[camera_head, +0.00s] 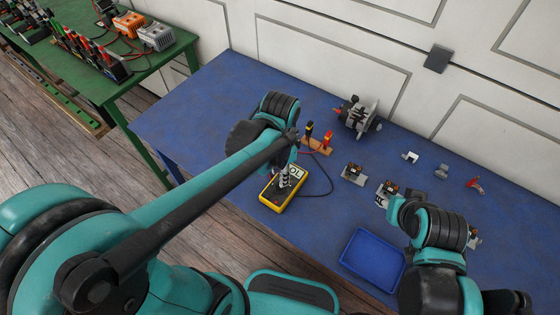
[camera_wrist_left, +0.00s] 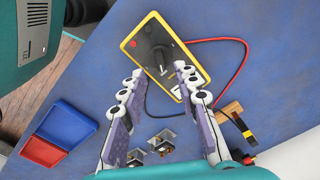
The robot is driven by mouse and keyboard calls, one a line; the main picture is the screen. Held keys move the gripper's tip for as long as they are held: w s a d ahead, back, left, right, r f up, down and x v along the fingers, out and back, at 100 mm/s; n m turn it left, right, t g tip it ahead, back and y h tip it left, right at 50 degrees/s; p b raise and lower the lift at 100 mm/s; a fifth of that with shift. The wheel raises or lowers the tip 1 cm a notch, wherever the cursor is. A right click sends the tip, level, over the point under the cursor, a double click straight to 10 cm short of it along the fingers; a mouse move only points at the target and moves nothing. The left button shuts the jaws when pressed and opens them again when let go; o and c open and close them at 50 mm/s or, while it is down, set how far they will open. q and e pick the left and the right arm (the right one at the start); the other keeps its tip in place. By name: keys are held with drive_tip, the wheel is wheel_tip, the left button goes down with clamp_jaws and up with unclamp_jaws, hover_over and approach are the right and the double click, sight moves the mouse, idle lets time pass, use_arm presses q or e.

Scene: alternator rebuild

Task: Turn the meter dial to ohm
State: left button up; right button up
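The yellow meter (camera_head: 270,198) lies on the blue table, with a black face and a light display at its far end. In the left wrist view the meter (camera_wrist_left: 136,44) shows with its dark dial (camera_wrist_left: 161,56) near the middle of the face. My left gripper (camera_head: 282,182) is above the meter and hides part of it. In the left wrist view the left gripper (camera_wrist_left: 159,72) has its fingers apart, with the dial ahead between the tips and nothing held. Contact cannot be told. My right gripper (camera_head: 382,201) is at the right, near a small metal part; its fingers are unclear.
Red and black probes (camera_head: 327,139) stand in a wooden holder (camera_head: 318,149) behind the meter, with cables beside it. An alternator part (camera_head: 358,116) and small parts (camera_head: 354,174) lie to the right. A blue tray (camera_head: 372,258) is at the front; a red tray (camera_wrist_left: 42,152) shows in the wrist view.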

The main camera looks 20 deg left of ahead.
sight(276, 186)
use_arm(q)
wheel_tip(276, 186, up, 7)
drive_tip(key=shift+f, duration=0.15)
idle(0.5)
drive_tip(key=s+a+f+n+t+b, duration=0.2)
drive_tip(key=a+n+t, duration=0.4)
drive_tip(key=n, duration=0.4)
drive_tip(key=shift+s+a+f+t, duration=0.3)
drive_tip(key=shift+s+f+t, duration=0.25)
drive_tip(key=shift+s, duration=0.45)
